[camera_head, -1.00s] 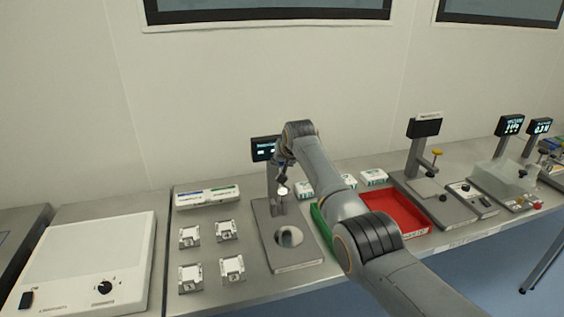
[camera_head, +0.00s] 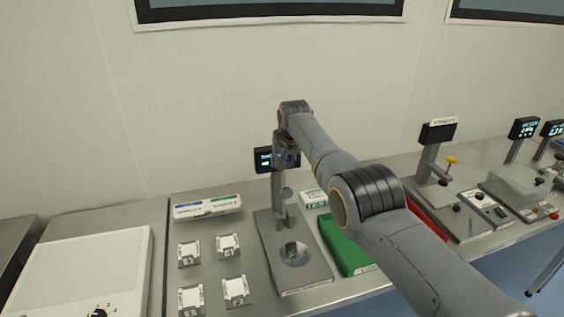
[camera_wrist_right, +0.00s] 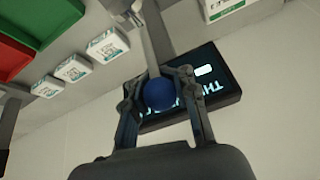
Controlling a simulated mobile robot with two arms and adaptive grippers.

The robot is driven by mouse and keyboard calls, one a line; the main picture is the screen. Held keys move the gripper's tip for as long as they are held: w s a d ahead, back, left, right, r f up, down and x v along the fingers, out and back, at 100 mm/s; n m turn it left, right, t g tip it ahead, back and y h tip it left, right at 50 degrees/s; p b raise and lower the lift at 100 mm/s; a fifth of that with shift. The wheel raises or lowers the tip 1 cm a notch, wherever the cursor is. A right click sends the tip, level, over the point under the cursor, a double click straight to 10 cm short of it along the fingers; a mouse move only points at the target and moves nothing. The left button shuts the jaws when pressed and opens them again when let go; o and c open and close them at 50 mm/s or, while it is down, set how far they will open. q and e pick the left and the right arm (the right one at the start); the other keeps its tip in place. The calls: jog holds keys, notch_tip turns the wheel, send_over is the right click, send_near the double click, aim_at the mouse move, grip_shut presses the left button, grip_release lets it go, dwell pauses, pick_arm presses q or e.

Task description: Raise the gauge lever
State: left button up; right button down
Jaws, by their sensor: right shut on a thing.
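The thickness gauge stands on the bench, with a grey base plate (camera_head: 308,283), an upright post and a dark display (camera_head: 263,160). The display also shows in the right wrist view (camera_wrist_right: 222,92), lit with text. The lever's blue ball knob (camera_wrist_right: 159,94) sits between the fingers of my right gripper (camera_wrist_right: 163,84). The right gripper is shut on the knob. In the head view the right gripper (camera_head: 285,160) is at the top of the gauge post, beside the display, and the knob is hidden there. My left gripper is not in view.
A green tray (camera_head: 345,250) and a mostly hidden red tray (camera_head: 428,220) lie right of the gauge. Several white numbered blocks (camera_head: 229,246) and a white case (camera_head: 207,207) lie left. Another gauge stand (camera_head: 436,160) is farther right. The wall is close behind.

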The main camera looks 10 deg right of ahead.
jog(key=shift+s+a+f, duration=0.1)
jog(key=shift+s+f, duration=0.15)
jog(key=shift+f, duration=0.15)
jog(key=c, duration=1.5)
grip_release()
jog(key=o, duration=0.5)
jog(key=shift+w+r, duration=0.1)
jog(key=shift+r, duration=0.05)
jog(key=shift+c, duration=0.2)
jog(key=shift+r, duration=0.7)
jog(key=v, duration=1)
jog(key=shift+s+r, duration=0.3)
jog(key=shift+s, duration=0.05)
